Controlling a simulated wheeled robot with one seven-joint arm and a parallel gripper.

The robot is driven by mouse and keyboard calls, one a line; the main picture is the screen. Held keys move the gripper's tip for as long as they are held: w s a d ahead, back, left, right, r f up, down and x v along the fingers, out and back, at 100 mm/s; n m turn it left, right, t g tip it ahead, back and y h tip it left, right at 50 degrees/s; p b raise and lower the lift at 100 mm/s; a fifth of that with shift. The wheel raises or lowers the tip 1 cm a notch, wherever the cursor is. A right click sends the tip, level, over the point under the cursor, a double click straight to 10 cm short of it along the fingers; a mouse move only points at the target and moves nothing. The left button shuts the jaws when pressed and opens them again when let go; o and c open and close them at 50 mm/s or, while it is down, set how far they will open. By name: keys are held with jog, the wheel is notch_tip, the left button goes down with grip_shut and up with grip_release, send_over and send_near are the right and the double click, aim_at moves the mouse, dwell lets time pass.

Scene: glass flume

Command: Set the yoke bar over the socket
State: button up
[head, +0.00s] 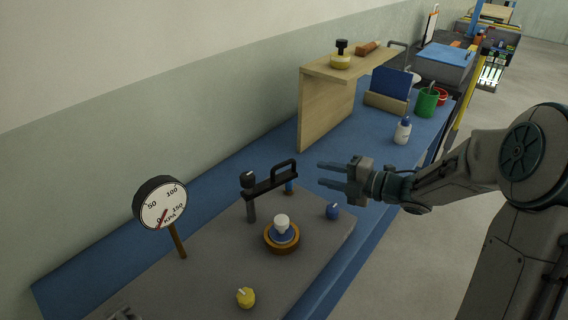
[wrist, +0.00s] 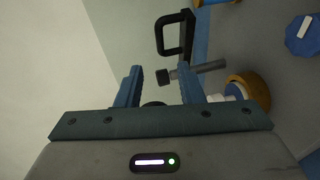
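The black yoke bar (head: 268,186) runs from a grey post (head: 251,211) toward the right, with a raised loop handle (head: 284,165) near its far end. The handle also shows in the wrist view (wrist: 188,34). The socket (head: 282,241), a brown ring with a blue and white piece standing in it, is in front of the bar; the bar is beside it, not above it. The ring shows at right in the wrist view (wrist: 258,90). My gripper (head: 320,174) is open and empty, right of the handle and apart from it, fingers pointing left.
A round gauge (head: 160,204) stands left on the grey board (head: 205,258). A blue knob (head: 333,211) is right of the socket, a yellow knob (head: 246,298) in front. A wooden shelf (head: 325,108) and a white bottle (head: 403,131) stand farther back on the blue bench.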

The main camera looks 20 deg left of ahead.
aim_at(283, 164)
jog(key=p+x, duration=0.2)
jog(key=x, duration=1.1)
jog(key=shift+w+a, duration=0.15)
jog(key=shift+f, duration=0.1)
grip_shut()
